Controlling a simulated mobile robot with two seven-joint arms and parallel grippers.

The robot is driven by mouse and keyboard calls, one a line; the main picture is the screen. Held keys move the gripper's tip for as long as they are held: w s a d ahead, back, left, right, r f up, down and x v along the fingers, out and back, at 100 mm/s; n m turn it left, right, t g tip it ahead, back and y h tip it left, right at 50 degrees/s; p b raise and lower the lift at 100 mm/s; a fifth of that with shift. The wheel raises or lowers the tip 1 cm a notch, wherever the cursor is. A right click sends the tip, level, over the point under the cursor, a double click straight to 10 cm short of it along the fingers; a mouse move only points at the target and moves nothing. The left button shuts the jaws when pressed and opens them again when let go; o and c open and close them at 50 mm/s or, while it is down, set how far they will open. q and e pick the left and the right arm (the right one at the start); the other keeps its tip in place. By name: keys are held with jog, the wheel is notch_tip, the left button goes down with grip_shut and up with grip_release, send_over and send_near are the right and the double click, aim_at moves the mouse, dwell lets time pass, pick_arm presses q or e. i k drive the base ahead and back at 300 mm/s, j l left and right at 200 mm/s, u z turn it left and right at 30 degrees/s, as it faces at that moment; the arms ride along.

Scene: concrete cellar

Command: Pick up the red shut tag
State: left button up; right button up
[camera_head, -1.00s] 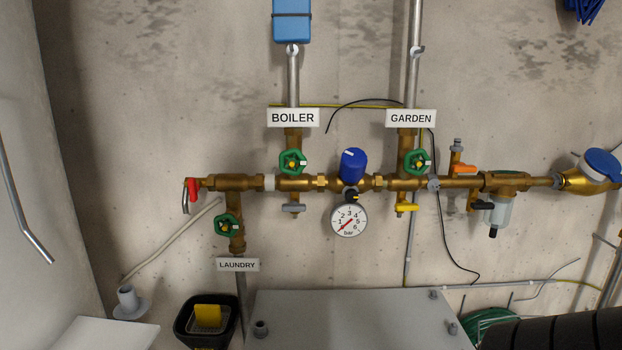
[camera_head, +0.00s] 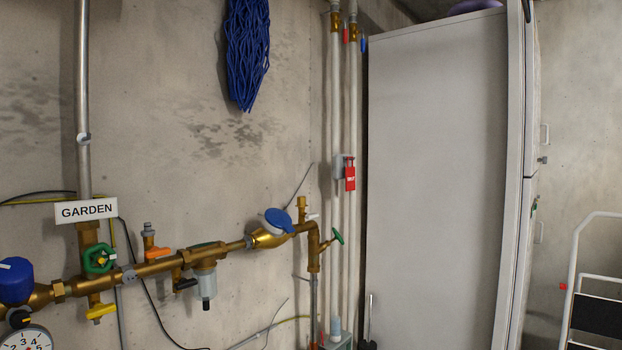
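A small red tag (camera_head: 350,178) with faint pale lettering, too small to read for certain, hangs at the vertical pipes in the wall corner. A grey holder (camera_head: 339,166) is right beside it at its upper left. The tag hangs upright and nothing covers it. Neither of my grippers shows in the view.
Brass pipework with a green handwheel (camera_head: 99,258) and the GARDEN sign (camera_head: 86,211) runs along the left wall. A blue net bundle (camera_head: 247,52) hangs above. A tall grey cabinet (camera_head: 437,180) stands right of the pipes. A step ladder (camera_head: 596,283) is at far right.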

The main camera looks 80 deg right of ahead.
aim_at(350, 172)
jog(key=z, duration=2.85)
jog(key=u, duration=0.85)
jog(key=i+l+u, duration=0.15)
jog(key=l+u, duration=0.3)
jog(key=i+l+u, duration=0.1)
jog(key=l+u, duration=0.15)
jog(key=u, duration=0.2)
jog(key=l+u, duration=0.45)
jog(key=l, duration=0.45)
jog(key=l+u, duration=0.1)
jog(key=l, duration=0.5)
jog(key=k+l, duration=0.1)
jog(key=l, duration=0.55)
jog(key=k+l+u, duration=0.15)
jog(key=l, duration=0.45)
jog(key=i, duration=0.05)
